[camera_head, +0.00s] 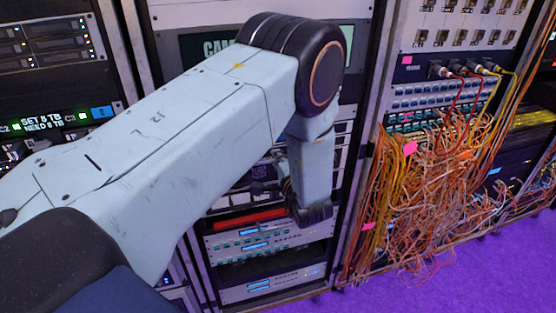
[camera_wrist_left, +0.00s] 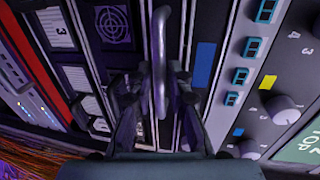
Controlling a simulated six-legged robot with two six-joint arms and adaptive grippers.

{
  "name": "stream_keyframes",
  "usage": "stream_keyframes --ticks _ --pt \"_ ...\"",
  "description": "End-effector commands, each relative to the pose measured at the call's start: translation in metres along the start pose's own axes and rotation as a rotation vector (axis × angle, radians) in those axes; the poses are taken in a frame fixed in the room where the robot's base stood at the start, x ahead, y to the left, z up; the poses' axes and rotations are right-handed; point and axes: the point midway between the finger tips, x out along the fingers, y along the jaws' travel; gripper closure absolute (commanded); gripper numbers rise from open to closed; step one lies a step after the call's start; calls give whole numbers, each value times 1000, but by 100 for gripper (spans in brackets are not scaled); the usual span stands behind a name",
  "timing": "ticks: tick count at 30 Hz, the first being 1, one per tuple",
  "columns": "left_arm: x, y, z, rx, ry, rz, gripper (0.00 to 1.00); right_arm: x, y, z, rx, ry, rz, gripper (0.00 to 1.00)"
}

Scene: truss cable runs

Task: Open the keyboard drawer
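A grey bar handle (camera_wrist_left: 159,60) on the dark front of a rack unit shows in the left wrist view; I take this to be the keyboard drawer, and it looks closed. My left gripper (camera_wrist_left: 159,90) has one dark finger on each side of the handle. The fingers look spread, with narrow dark gaps beside the bar; contact is hard to judge. In the head view, my left arm covers most of the drawer area, and the left gripper (camera_head: 284,184) shows only as a small dark part beside the wrist. My right gripper is out of view.
Rack panels (camera_head: 270,240) with small displays lie below the wrist. A tangle of orange cables (camera_head: 420,195) hangs from the rack at right, near the purple floor (camera_head: 470,275). In the wrist view, a panel with grey knobs (camera_wrist_left: 288,106) is right of the handle.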

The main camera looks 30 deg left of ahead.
Motion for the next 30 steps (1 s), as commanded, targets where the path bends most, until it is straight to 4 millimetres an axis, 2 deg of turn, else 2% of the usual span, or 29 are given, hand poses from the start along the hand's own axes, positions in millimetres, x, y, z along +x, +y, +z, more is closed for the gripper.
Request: stream_keyframes --ticks 3,11,18,30 --pt "7 0 0 -1 -2 0 81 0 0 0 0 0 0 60" --pt "8 0 -1 0 0 0 81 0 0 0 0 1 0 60" --pt "8 0 -1 0 0 0 100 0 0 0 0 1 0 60" --pt "8 0 -2 0 2 0 100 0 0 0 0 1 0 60"
